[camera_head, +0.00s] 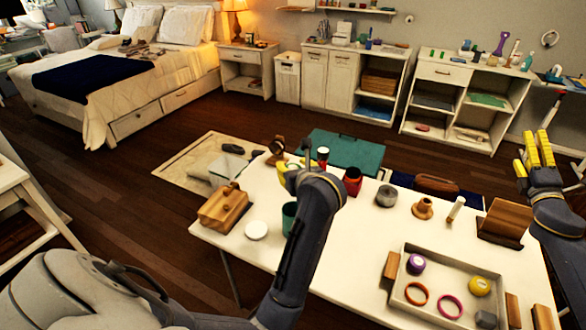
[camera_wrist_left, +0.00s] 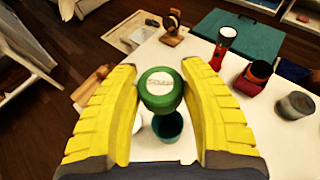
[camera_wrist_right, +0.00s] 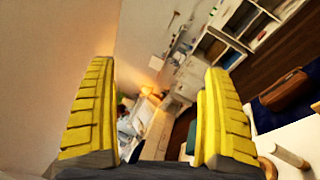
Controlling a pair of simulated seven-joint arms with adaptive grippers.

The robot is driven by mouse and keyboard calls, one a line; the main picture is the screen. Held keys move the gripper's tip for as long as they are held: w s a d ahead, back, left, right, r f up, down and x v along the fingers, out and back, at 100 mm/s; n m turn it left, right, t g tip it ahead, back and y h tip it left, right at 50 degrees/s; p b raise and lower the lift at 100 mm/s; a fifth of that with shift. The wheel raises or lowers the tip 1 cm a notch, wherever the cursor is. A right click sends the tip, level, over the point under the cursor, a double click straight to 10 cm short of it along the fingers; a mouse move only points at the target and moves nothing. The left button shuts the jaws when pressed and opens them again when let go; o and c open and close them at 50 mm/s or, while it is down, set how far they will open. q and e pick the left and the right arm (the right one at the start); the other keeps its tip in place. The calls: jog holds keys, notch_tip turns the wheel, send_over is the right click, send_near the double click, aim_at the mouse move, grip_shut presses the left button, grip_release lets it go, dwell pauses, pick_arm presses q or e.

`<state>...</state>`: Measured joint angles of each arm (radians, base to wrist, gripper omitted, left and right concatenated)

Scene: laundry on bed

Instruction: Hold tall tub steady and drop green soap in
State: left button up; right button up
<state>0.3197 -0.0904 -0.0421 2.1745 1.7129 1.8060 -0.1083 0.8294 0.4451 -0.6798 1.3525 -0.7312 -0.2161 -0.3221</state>
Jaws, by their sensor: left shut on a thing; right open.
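The round green soap (camera_wrist_left: 160,90), with pale lettering on its face, is held between the yellow fingers of my left gripper (camera_wrist_left: 162,98). A teal tub (camera_wrist_left: 168,128), likely the tall tub, stands upright on the table below the soap in the left wrist view. In the head view the tub (camera_head: 289,216) is partly hidden by my left arm, and the soap is not clearly visible. My left gripper is above the table's far left part. My right gripper (camera_head: 538,150) is open and empty, raised beyond the table's right side, well away from the tub.
A wooden box (camera_head: 223,208) and white lid (camera_head: 257,230) lie left of the tub. A red container (camera_head: 352,181), grey tin (camera_head: 386,196) and wooden piece (camera_head: 422,209) stand to the right. A shallow tray (camera_head: 402,268) with rings is at front right. The table's middle is clear.

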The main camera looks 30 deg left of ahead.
jog(key=s+a+f+n+g+y, duration=0.2)
jog(key=s+a+f+n, duration=0.25)
jog(key=a, duration=0.45)
jog(key=s+a+f+n+g+y, duration=0.2)
jog(key=s+a+f+n+y, duration=0.15)
jog(key=a+f, duration=0.35)
jog(key=s+a+f+n+g+y, duration=0.25)
jog(key=a+f+n, duration=0.2)
jog(key=a, duration=0.55)
jog(key=s+a+f+n+g, duration=0.3)
jog(key=s+a+f+n, duration=0.1)
jog(key=s+a+f, duration=0.1)
jog(key=s+a+f+n+g, duration=0.3)
jog(key=s+a+f, duration=0.3)
jog(key=s+a, duration=0.2)
jog(key=s+a+f+n+g, duration=0.3)
jog(key=s+a+f+n, duration=0.2)
jog(key=s, duration=0.4)
jog(key=shift+a+f+n, duration=0.2)
jog(key=shift+a+f, duration=0.1)
jog(key=shift+a, duration=0.25)
jog(key=shift+a+f+n, duration=0.15)
jog(key=shift+a+f, duration=0.1)
jog(key=shift+a, duration=0.25)
jog(key=shift+x, duration=4.9)
jog(key=shift+f, duration=0.1)
jog(key=shift+c, duration=0.3)
jog(key=c, duration=0.7)
